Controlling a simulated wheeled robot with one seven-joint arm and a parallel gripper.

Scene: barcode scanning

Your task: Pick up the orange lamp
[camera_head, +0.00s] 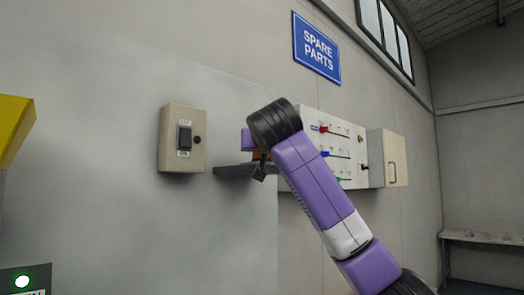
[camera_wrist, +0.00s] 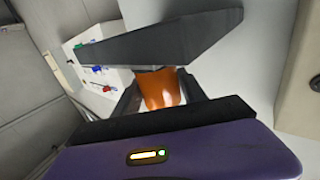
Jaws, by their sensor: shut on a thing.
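The orange lamp (camera_wrist: 160,90) shows in the middle of the wrist view, between the two fingers of my gripper (camera_wrist: 158,92). The fingers are shut on it from both sides. In the head view my gripper (camera_head: 261,168) is at the small dark wall shelf (camera_head: 233,170), and only a bit of the orange lamp (camera_head: 262,156) shows behind my arm. The dark shelf also shows in the wrist view (camera_wrist: 165,38), close beside the lamp. I cannot tell whether the lamp still touches the shelf.
A beige switch box (camera_head: 183,138) is on the wall left of the shelf. A white panel (camera_head: 352,150) with coloured parts and a cream cabinet (camera_head: 394,158) are to the right. A blue "SPARE PARTS" sign (camera_head: 316,48) hangs above. A yellow object (camera_head: 12,125) is at far left.

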